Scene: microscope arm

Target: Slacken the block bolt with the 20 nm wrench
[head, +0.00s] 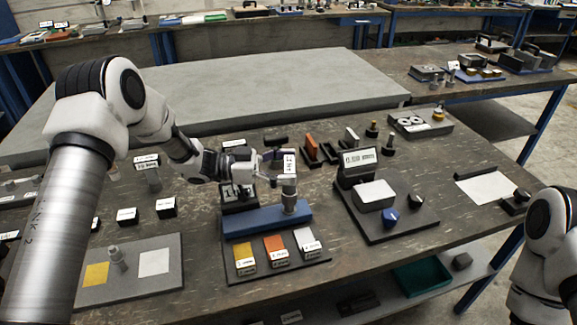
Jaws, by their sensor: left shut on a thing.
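My left gripper (277,168) is shut on a short grey upright wrench (289,180) with a white label, whose print is too small to read for certain. The wrench is above the right part of a blue block (255,221). A grey cylindrical piece (291,203) stands on the block directly below the wrench. I cannot tell whether this is the wrench's lower end or the block bolt, or whether they touch. The bolt head is not clearly visible. My right arm shows at the lower right, but its gripper is out of view.
A grey tray (115,294) holds a cylinder and coloured squares. Bare tabletop lies at front right.

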